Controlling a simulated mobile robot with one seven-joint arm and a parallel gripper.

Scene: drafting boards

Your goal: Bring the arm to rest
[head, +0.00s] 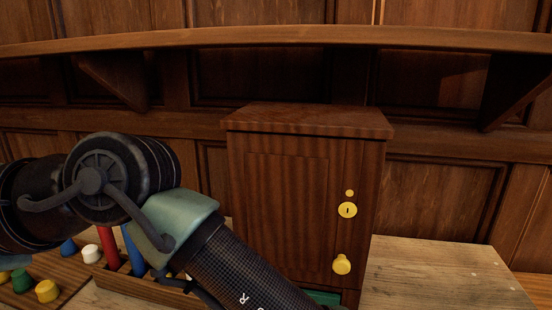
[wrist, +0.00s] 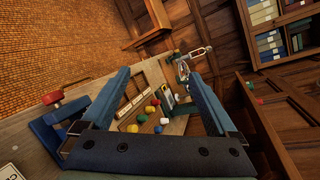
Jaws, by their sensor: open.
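My gripper (wrist: 161,92) shows in the wrist view with its two blue fingers spread wide and nothing between them. Beyond the fingers, and well apart from them, lies a wooden table (wrist: 150,72) with small coloured pieces on it. In the head view my arm crosses from the left edge to the bottom middle, in front of a wooden cabinet. My gripper is out of sight in the head view.
The wooden cabinet (head: 284,190) is shut, with a yellow knob (head: 341,264) and keyhole plate (head: 347,210). A wooden shelf (head: 300,36) runs above it. Coloured pegs stand at the lower left, including a yellow one (head: 47,291). The tabletop (head: 440,275) right of the cabinet is bare.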

